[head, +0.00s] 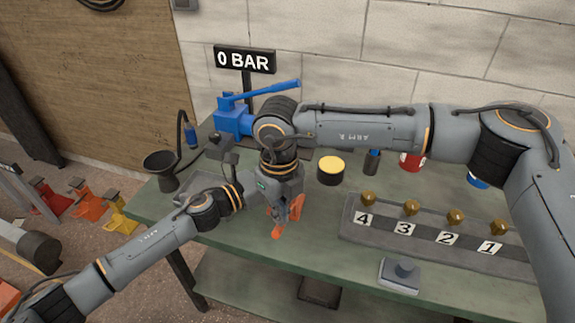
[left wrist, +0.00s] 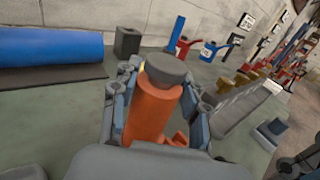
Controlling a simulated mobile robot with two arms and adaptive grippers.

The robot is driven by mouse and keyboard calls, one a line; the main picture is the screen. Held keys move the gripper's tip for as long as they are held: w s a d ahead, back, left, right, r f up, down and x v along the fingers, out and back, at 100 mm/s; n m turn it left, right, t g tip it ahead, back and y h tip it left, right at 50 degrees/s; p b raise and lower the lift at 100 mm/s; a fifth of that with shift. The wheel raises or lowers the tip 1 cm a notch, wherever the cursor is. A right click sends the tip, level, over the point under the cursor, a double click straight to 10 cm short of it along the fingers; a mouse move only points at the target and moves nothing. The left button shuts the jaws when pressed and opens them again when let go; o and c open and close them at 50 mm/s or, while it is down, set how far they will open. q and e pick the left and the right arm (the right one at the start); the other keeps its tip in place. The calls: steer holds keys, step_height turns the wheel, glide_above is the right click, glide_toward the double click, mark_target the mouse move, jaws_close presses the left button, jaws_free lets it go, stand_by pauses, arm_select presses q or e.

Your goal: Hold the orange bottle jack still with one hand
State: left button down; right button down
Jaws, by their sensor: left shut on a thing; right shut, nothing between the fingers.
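The orange bottle jack (left wrist: 152,110) stands between the fingers of my left gripper (left wrist: 153,100) in the left wrist view. Its dark grey round cap shows above the fingers, and an orange stub sticks out low on the right. The left gripper is shut on its body. In the head view only small orange parts of the jack (head: 279,233) show on the green bench, behind and below my right gripper (head: 289,212). The right gripper points down, shut and empty, and hides most of the jack and the left gripper. I cannot tell whether it touches the jack.
A blue pump (head: 234,119) stands at the back left under a "0 BAR" sign (head: 245,60). A black cone (head: 160,168) stands at the left edge. A yellow-topped pot (head: 331,169) is behind. A numbered rail (head: 430,238) with brass pieces and a grey block (head: 400,276) lie right.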

steer(key=shift+f, duration=0.1)
step_height(320, 180, down, 4)
steer(key=shift+f, duration=0.1)
steer(key=shift+r, duration=2.15)
steer(key=shift+s, duration=0.1)
